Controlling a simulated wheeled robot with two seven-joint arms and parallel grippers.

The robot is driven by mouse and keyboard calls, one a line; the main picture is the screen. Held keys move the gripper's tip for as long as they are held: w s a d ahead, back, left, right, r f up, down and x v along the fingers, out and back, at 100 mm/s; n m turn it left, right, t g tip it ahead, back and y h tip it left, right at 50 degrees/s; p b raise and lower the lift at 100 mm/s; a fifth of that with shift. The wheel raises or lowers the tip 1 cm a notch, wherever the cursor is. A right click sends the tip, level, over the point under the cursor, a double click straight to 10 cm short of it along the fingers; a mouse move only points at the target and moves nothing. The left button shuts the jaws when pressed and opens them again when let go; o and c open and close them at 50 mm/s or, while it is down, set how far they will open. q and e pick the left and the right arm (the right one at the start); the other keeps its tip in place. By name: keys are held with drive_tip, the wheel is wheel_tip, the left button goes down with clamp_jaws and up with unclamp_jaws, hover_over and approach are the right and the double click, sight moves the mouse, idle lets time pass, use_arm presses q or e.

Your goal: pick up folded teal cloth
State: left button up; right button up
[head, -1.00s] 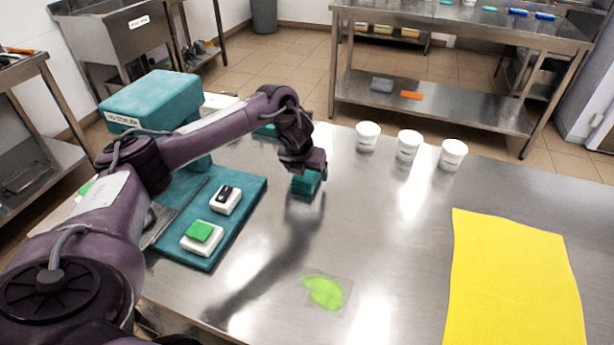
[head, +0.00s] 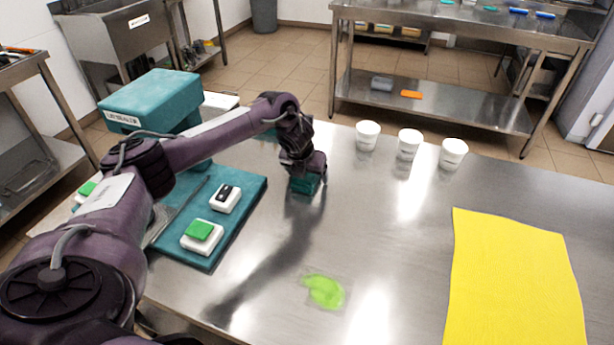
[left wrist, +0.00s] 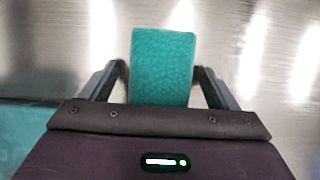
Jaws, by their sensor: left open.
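The folded teal cloth (head: 304,184) lies on the steel table, a small block just right of the teal machine's base. In the left wrist view the cloth (left wrist: 163,62) stands between the two fingers. My left gripper (head: 307,178) is right over the cloth and hides its upper part in the head view. In the left wrist view my left gripper (left wrist: 164,80) is open, with a finger on each side of the cloth and a narrow gap at each side. My right gripper is not in view.
The teal machine (head: 155,100) and its base with a green button (head: 201,230) stand to the left. White tubs (head: 409,144) stand at the back. A green smear (head: 324,291) and a yellow cloth (head: 512,285) lie in front and right.

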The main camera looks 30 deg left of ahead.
use_arm(q)
drive_tip(key=c, duration=1.1)
drive_tip(key=shift+o, duration=0.2)
wheel_tip(320, 180, up, 21)
drive_tip(key=p, duration=0.5)
drive_tip(key=shift+f, duration=0.2)
